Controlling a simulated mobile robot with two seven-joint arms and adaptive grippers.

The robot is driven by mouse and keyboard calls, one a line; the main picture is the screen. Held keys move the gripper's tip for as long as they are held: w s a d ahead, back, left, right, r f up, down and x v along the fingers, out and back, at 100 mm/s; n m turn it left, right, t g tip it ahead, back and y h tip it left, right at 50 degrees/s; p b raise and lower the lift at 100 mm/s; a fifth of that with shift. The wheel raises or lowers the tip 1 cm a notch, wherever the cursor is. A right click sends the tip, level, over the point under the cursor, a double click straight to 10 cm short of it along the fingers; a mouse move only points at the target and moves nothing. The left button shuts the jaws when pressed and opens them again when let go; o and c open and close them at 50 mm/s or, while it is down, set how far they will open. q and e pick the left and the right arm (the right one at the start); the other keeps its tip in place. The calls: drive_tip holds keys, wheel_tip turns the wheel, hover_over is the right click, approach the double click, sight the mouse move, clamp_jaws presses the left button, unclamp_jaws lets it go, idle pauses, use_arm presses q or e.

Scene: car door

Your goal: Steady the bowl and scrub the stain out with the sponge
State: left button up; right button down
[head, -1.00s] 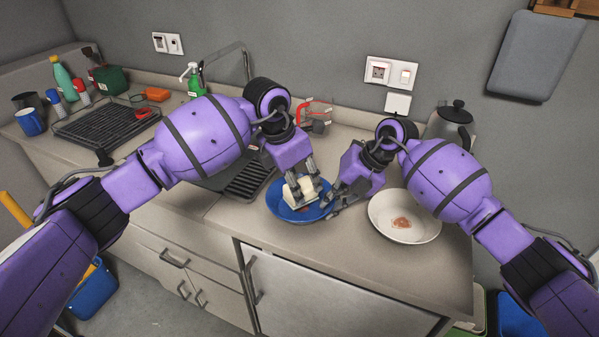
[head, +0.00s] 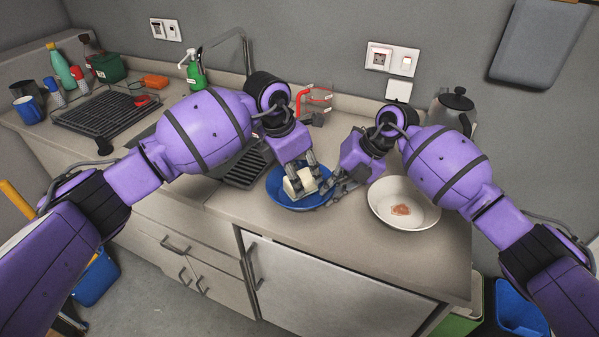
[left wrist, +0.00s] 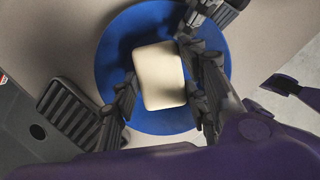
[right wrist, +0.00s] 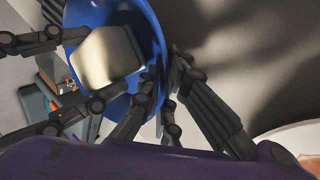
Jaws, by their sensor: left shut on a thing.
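A blue bowl (head: 278,198) stands on the counter near its front edge. My left gripper (head: 306,187) is shut on a cream sponge (head: 291,186) and holds it inside the bowl; the left wrist view shows the sponge (left wrist: 160,75) between the fingers. My right gripper (head: 332,194) is at the bowl's right rim. In the right wrist view its fingers (right wrist: 165,85) lie on either side of the rim, but I cannot tell whether they press on it. No stain shows in the blue bowl; the sponge and fingers hide part of its inside.
A white bowl (head: 420,217) with a reddish-brown stain (head: 401,209) stands to the right, close to my right arm. A kettle (head: 453,110) is behind it. A black drying rack (head: 105,112), bottles and mugs are at far left. A soap dispenser (head: 194,72) stands by the sink.

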use_arm(q)
drive_tip(key=shift+f, duration=0.45)
idle(0.3)
drive_tip(key=shift+s+d, duration=0.1)
drive_tip(key=shift+s, duration=0.05)
drive_tip(key=shift+s+d, duration=0.2)
drive_tip(key=shift+s, duration=0.1)
drive_tip(key=shift+w, duration=0.15)
drive_tip(key=shift+w+a, duration=0.55)
drive_tip(key=shift+w, duration=0.1)
drive_tip(key=shift+s, duration=0.1)
drive_tip(key=shift+s+d, duration=0.5)
drive_tip(key=shift+s, duration=0.2)
